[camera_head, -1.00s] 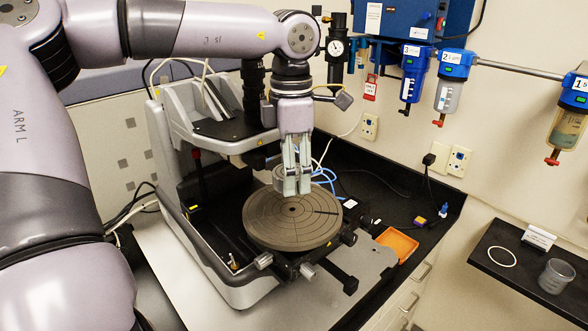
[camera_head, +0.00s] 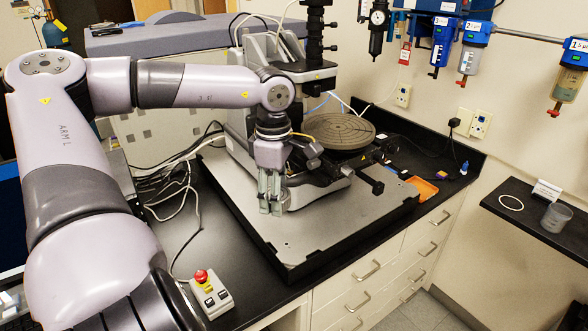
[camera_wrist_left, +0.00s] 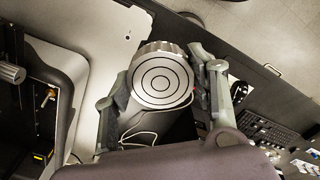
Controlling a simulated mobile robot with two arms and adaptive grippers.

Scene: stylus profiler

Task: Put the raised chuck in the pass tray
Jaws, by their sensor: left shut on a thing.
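The raised chuck (camera_wrist_left: 162,78) is a round silver disc with a knurled rim and dark concentric rings, seen in the left wrist view. My left gripper (camera_head: 271,207) is shut on it, one finger on each side of its rim. In the head view the gripper points down in front of the profiler, over the grey base plate, and the chuck cannot be made out clearly. A small orange tray (camera_head: 423,188) lies right of the profiler; I cannot tell whether it is the pass tray. My right gripper is out of view.
The profiler's large grooved stage (camera_head: 339,131) stands behind my gripper. A control box with a red button (camera_head: 203,277) sits on the black bench at front left, with loose cables nearby. A dark shelf (camera_head: 520,231) at right holds a white ring (camera_head: 511,202) and a clear cup (camera_head: 556,217).

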